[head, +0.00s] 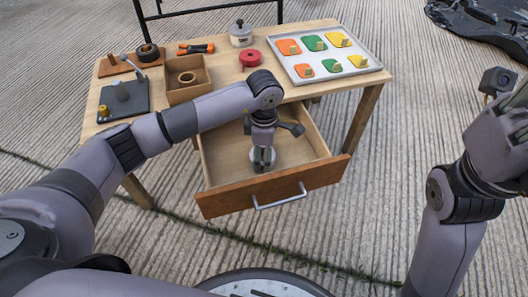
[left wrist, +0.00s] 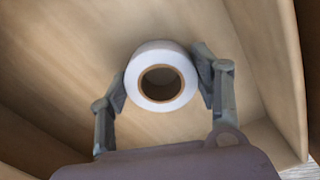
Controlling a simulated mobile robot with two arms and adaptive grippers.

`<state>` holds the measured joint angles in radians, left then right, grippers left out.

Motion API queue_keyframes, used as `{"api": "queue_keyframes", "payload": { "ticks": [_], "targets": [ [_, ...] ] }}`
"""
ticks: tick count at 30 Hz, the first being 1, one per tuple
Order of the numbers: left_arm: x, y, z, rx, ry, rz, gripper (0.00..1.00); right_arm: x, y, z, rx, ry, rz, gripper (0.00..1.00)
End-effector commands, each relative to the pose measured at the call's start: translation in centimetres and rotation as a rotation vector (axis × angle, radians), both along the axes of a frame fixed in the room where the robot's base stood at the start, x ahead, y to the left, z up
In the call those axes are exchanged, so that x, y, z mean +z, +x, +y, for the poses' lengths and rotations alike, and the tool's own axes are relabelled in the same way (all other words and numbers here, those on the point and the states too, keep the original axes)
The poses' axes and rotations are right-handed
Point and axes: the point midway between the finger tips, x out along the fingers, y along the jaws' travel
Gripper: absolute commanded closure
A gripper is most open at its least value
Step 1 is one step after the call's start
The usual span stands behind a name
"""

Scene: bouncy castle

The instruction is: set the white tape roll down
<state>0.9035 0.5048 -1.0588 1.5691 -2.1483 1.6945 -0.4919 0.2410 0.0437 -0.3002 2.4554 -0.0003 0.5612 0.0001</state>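The white tape roll (left wrist: 182,93) sits between the two fingers of my left gripper (left wrist: 160,80) in the left wrist view, with its brown core facing the camera. The fingertips touch its rim on both sides. In the head view, my left gripper (head: 263,160) points down inside the open wooden drawer (head: 222,160), and a little of the white roll shows around the fingertips. Whether the roll touches the drawer floor cannot be told. My right arm is at the right edge of the head view, with its fingers out of frame.
The drawer is pulled out from a wooden table (head: 215,75). Its floor looks otherwise empty.

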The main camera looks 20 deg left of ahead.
Motion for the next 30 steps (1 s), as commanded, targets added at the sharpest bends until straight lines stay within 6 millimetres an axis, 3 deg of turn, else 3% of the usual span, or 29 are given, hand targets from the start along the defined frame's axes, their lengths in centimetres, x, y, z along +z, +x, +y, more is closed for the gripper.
{"api": "queue_keyframes", "payload": {
  "ticks": [6,17,20,30],
  "targets": [
    [0.0,0.0,0.0,0.000,0.000,0.000,0.25,0.0,0.0,0.0,0.000,0.001,0.001,0.71],
    [0.4,0.0,0.0,0.000,0.000,0.000,0.25,0.2,-0.1,0.0,0.001,0.001,-0.002,0.71],
    [1.7,0.1,0.0,0.000,0.001,-0.002,0.25,0.3,0.0,-0.1,0.002,0.005,0.008,0.71],
    [8.9,0.1,0.0,-0.001,0.002,-0.003,0.25,-1.6,1.5,-0.4,0.008,0.011,0.141,0.71]
  ]
}}
